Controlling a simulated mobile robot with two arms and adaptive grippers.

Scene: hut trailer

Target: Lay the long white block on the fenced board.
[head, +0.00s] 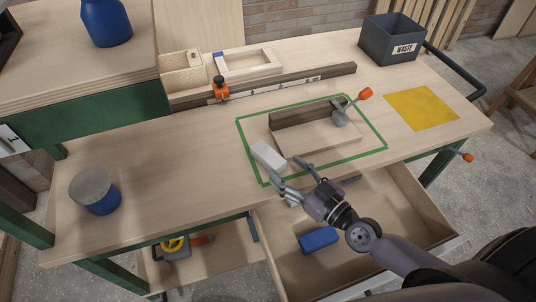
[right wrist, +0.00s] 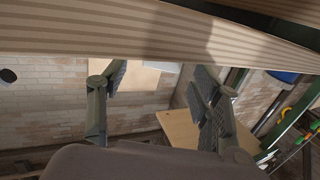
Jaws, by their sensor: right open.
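The long white block (head: 268,156) lies at the left edge of the green outline, close to the tip of my right gripper's left finger. The fenced board (head: 335,137) is a pale wooden board with a dark fence along its back, inside the outline. My right gripper (head: 286,168) is open at the front left of the board. In the right wrist view its two fingers (right wrist: 155,105) stand wide apart, and no block shows between them. I cannot tell whether a finger touches the block. My left gripper is not in view.
A grey clamp with an orange knob (head: 365,94) stands at the fence's right end. A yellow sheet (head: 421,108) and a waste bin (head: 391,40) are at the right. A blue jar (head: 100,197) stands left. An open drawer (head: 405,215) lies below the front edge, holding a blue block (head: 318,240).

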